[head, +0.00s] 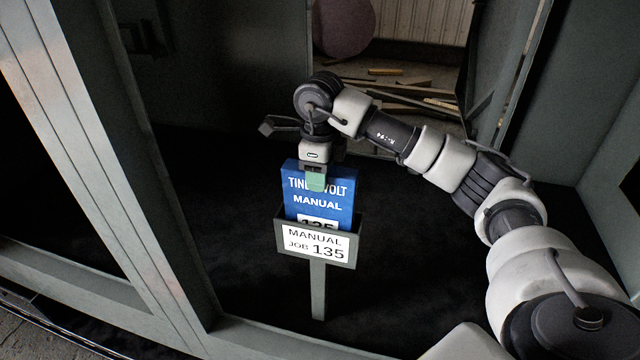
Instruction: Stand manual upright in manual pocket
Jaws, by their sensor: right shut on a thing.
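The manual (320,203) is a blue booklet with white lettering and a white label at its lower part. It stands upright with its lower end inside the manual pocket (346,262), whose front wall hides that end. The pocket is a grey holder on a post, with a white label reading "MANUAL JOB 135". My right gripper (316,182) is shut on the top edge of the manual, with a pale green finger pad in front of the cover. Whether the manual touches the pocket's bottom is hidden. My left gripper is not in view.
A grey enclosure frame post (110,150) rises at the left. A grey sill runs along the front. The enclosure's dark interior around the pocket is mostly clear. Through an opening at the back, several wooden boards (400,88) lie on the floor.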

